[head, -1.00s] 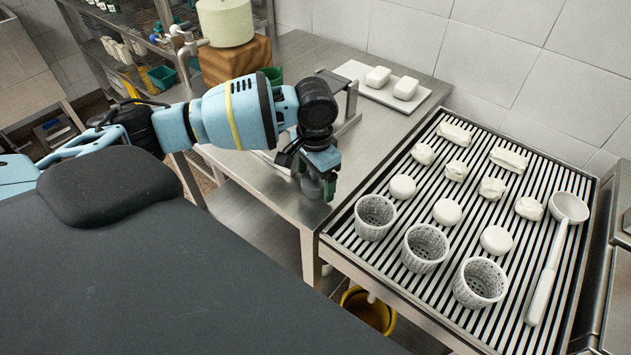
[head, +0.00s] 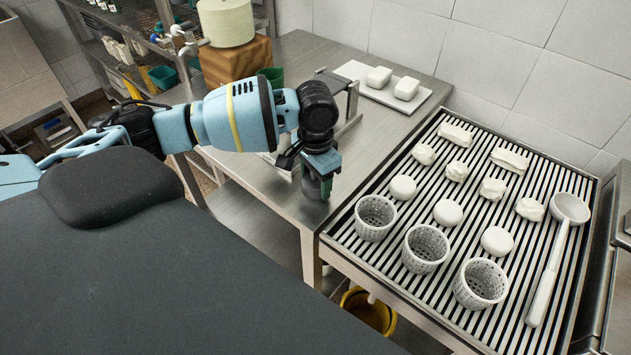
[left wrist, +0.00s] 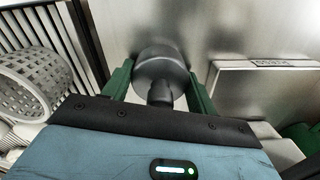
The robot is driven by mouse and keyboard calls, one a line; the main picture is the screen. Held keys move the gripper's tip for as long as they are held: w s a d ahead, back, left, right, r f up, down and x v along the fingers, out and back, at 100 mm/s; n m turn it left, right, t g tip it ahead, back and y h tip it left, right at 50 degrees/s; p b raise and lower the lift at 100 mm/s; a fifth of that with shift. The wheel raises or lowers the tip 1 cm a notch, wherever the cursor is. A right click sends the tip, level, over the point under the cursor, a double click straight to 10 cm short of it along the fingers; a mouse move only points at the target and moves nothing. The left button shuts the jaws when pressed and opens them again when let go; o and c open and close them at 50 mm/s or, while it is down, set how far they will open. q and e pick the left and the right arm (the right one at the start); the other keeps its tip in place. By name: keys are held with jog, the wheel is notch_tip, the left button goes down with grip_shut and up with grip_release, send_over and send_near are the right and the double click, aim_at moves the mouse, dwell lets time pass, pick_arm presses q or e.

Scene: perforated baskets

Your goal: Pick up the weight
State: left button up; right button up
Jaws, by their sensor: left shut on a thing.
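The weight (left wrist: 161,72) is a dark grey metal cylinder with a narrower neck and knob. In the left wrist view it stands between the two green fingers of my left gripper (left wrist: 160,88), which is shut on its neck or knob. In the head view my left gripper (head: 318,182) points down over the front edge of the steel table. The weight (head: 314,188) shows there only in part, below and behind the fingers. I cannot tell whether its base touches the table. My right gripper is not in view.
A slatted drain rack (head: 520,265) on the right holds perforated baskets (head: 427,248), white cheese-like pieces and a ladle (head: 552,262). A metal press-like frame (head: 345,100) stands just behind my gripper. A white board (head: 415,97) with two blocks lies at the back.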

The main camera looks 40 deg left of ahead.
pick_arm(q)
jog(key=shift+r, duration=0.1)
